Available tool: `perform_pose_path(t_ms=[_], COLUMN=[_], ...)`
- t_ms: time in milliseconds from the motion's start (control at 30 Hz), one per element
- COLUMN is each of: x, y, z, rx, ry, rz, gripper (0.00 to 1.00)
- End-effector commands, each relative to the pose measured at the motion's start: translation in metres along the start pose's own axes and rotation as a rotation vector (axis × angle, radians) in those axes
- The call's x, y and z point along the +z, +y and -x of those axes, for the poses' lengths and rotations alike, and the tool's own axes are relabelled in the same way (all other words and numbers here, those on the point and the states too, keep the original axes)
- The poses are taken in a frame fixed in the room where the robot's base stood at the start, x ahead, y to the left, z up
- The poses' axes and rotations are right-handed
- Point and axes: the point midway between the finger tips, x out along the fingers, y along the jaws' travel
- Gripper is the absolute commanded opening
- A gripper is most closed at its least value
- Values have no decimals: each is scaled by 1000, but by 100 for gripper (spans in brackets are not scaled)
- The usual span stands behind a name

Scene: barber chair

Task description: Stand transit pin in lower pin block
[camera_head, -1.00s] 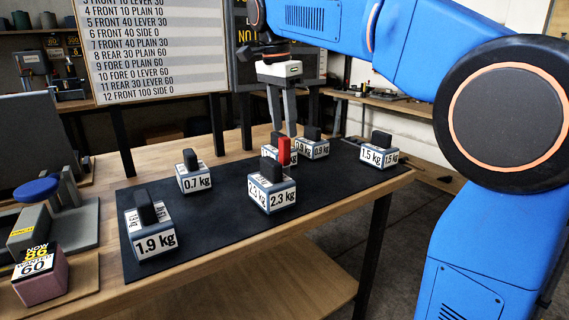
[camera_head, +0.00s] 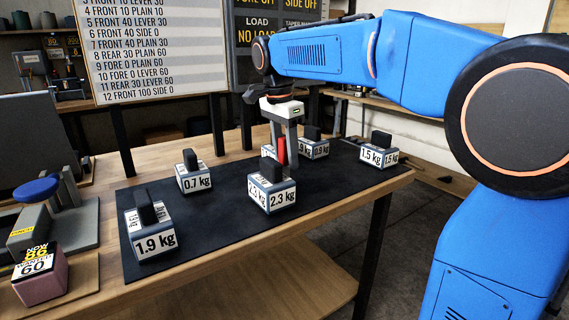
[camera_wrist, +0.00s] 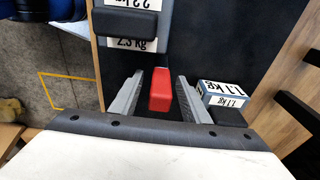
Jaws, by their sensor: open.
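A red upright piece (camera_head: 281,152), which may be the transit pin, stands on the dark mat behind the 2.3 kg weight. In the wrist view the red piece (camera_wrist: 160,92) lies between the two grey fingers, with a gap on each side. My gripper (camera_head: 282,158) points down over it, open, with its fingers on either side; it also shows in the wrist view (camera_wrist: 158,82). The lower end of the red piece is hidden in the head view. I cannot make out the lower pin block in either view.
The 2.3 kg weight (camera_head: 271,194) stands close in front of my gripper. The mat (camera_head: 225,225) has bare room between.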

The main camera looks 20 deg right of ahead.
Motion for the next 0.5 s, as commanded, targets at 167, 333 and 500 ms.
perform_pose_path(t_ms=[167, 333, 500], x=[0, 0, 0], y=[0, 0, 0], z=[0, 0, 1], rx=[0, 0, 0], ry=[0, 0, 0], rz=[0, 0, 0], gripper=[28, 0, 0])
